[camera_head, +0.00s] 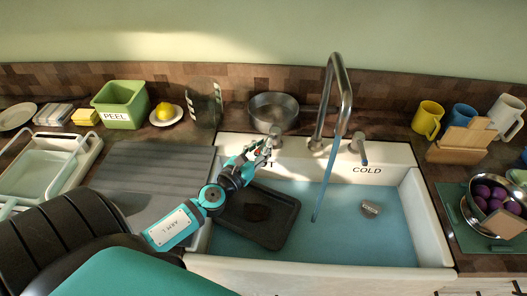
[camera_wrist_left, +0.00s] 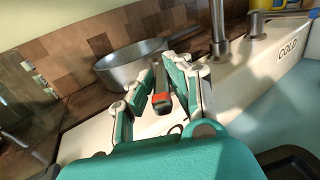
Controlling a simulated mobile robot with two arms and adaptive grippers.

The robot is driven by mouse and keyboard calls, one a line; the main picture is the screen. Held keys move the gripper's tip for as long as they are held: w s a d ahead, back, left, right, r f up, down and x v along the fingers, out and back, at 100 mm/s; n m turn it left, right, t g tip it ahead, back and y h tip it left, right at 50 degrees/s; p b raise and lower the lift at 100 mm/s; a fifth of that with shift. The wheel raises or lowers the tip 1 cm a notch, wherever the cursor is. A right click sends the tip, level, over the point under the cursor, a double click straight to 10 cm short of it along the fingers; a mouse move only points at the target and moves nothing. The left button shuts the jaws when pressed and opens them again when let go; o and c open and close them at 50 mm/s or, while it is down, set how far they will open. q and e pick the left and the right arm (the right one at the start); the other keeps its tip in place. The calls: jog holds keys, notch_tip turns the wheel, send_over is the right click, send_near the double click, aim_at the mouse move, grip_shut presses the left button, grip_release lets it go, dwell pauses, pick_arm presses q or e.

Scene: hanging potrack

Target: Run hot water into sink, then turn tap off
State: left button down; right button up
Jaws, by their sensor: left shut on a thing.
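The hot tap handle (camera_head: 276,137) stands on the left of the sink's back ledge, and its label is partly covered by my gripper. My left gripper (camera_head: 265,152) is at this handle. In the left wrist view, its fingers are closed around the red-marked lever end (camera_wrist_left: 162,101). The tall curved faucet (camera_head: 344,80) stands at the middle of the ledge. A blue stream of water (camera_head: 327,180) runs from its spout into the white sink (camera_head: 433,225), where blue water covers the bottom. The cold tap handle (camera_head: 361,148) is on the right. My right gripper is not in view.
A dark tray (camera_head: 283,222) sits at the sink's left, under my left arm, and a small metal object (camera_head: 370,208) lies in the sink. A steel pan (camera_head: 273,110) stands behind the hot tap. A grey drainboard (camera_head: 150,180) is left of the sink.

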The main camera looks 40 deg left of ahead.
pick_arm(q)
jog(key=shift+a+m+h, duration=0.15)
jog(key=shift+m+h, duration=0.15)
jog(key=shift+h, duration=0.2)
jog(key=c, duration=1.3)
grip_release()
jog(key=shift+s, duration=0.15)
jog(key=s, duration=0.7)
jog(key=shift+s, duration=0.15)
